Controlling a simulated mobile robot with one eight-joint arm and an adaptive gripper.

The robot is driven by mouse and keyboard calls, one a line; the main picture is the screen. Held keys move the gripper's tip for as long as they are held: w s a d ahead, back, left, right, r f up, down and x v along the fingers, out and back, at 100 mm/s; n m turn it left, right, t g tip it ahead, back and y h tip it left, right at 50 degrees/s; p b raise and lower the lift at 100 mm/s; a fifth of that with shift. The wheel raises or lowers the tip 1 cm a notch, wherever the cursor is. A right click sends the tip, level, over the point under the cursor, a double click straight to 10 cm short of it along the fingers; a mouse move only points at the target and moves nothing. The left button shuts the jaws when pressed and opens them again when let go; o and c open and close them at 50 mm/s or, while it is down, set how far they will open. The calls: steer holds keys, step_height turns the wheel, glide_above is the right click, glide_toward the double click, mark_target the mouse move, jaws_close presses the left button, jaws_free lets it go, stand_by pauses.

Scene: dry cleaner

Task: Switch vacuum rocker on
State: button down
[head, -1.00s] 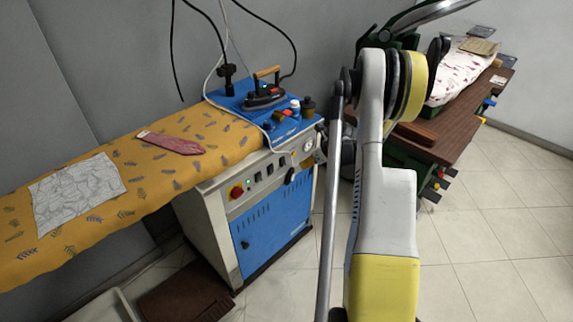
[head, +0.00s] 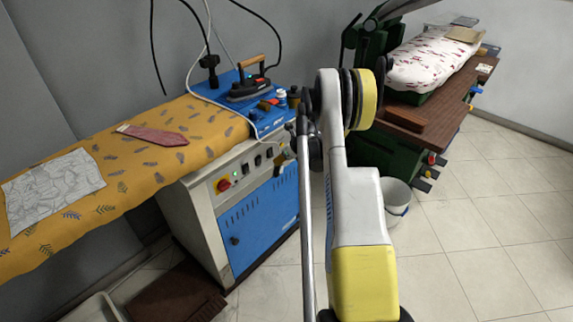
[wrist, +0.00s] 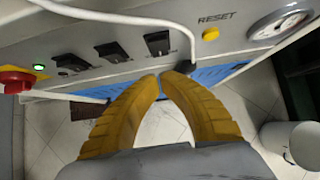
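The control panel of the ironing table (head: 205,195) carries a row of three black rocker switches. In the wrist view they are a left rocker (wrist: 72,63), a middle rocker (wrist: 112,51) and a right rocker (wrist: 158,43). Their small labels are unreadable, so I cannot tell which is the vacuum rocker or how each is set. My gripper (wrist: 161,77) has its yellow fingertips together, with nothing seen between them. In the wrist view the tips appear just below the right rocker; contact is not visible. In the head view my arm hides the gripper.
A red knob (wrist: 15,82) and lit green lamp (wrist: 39,67) are left of the rockers. A yellow RESET button (wrist: 210,34) and gauge (wrist: 281,22) are right. A white cable (wrist: 120,18) crosses the panel. A bucket (head: 396,198) stands on the floor right of my arm.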

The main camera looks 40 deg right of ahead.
mark_target(273, 155)
steer(key=shift+w+a+f+b, duration=0.1)
steer(key=shift+w+b, duration=0.2)
steer(key=shift+w, duration=0.8)
steer(key=shift+w+f, duration=0.3)
steer(key=shift+w, duration=0.2)
steer(key=shift+r, duration=0.15)
steer(key=shift+r+p, duration=0.35)
steer(key=shift+r, duration=0.4)
